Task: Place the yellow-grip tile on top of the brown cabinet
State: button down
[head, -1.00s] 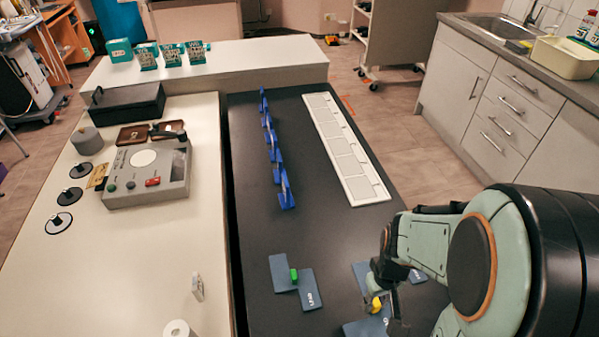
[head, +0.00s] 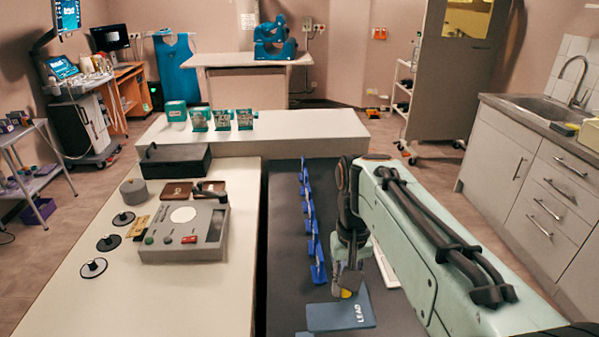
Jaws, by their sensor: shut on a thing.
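In the head view my gripper (head: 345,283) is shut on the yellow grip (head: 346,294) of a blue-grey tile (head: 335,317) marked LEAD. The tile seems held above the dark table; its exact height is hard to tell. The gripper hides part of the grip. No plainly brown cabinet stands out. A pinkish-brown cabinet (head: 238,90) with a pale top is at the back, with a teal device on it, but I cannot tell whether it is the one named.
Blue upright holders (head: 312,235) line the dark table (head: 283,262), left of my gripper. A control box (head: 185,232) and a black case (head: 175,160) stand on the white table (head: 190,292). Teal-and-grey blocks (head: 222,119) stand on the white ledge behind. A tall taupe panel (head: 456,90) stands right.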

jog(key=shift+w, duration=0.15)
jog(key=shift+w+f+n, duration=0.3)
jog(key=shift+w+f, duration=0.1)
jog(key=shift+f, duration=0.15)
jog(key=shift+w+f+n, duration=0.3)
jog(key=shift+w+f, duration=0.05)
jog(key=shift+f, duration=0.2)
jog(key=s+d+f+m, duration=0.1)
jog(key=s+d+f, duration=0.35)
jog(key=f, duration=0.25)
jog(key=s+d+f, duration=0.3)
jog(key=s+f, duration=0.2)
jog(key=f, duration=0.2)
jog(key=w+d+f, duration=0.1)
jog(key=w+f, duration=0.1)
jog(key=w, duration=0.2)
jog(key=w+d+f, duration=0.1)
jog(key=w+f, duration=0.2)
jog(key=w, duration=0.1)
jog(key=w+d+f, duration=0.2)
jog(key=w+f, duration=0.1)
jog(key=w, duration=0.1)
jog(key=shift+f, duration=0.15)
jog(key=shift+w+f, duration=0.15)
jog(key=shift+f, duration=0.1)
jog(key=shift+w+f, duration=0.15)
jog(key=shift+f, duration=0.75)
jog(key=shift+w+f, duration=0.15)
jog(key=shift+f, duration=0.75)
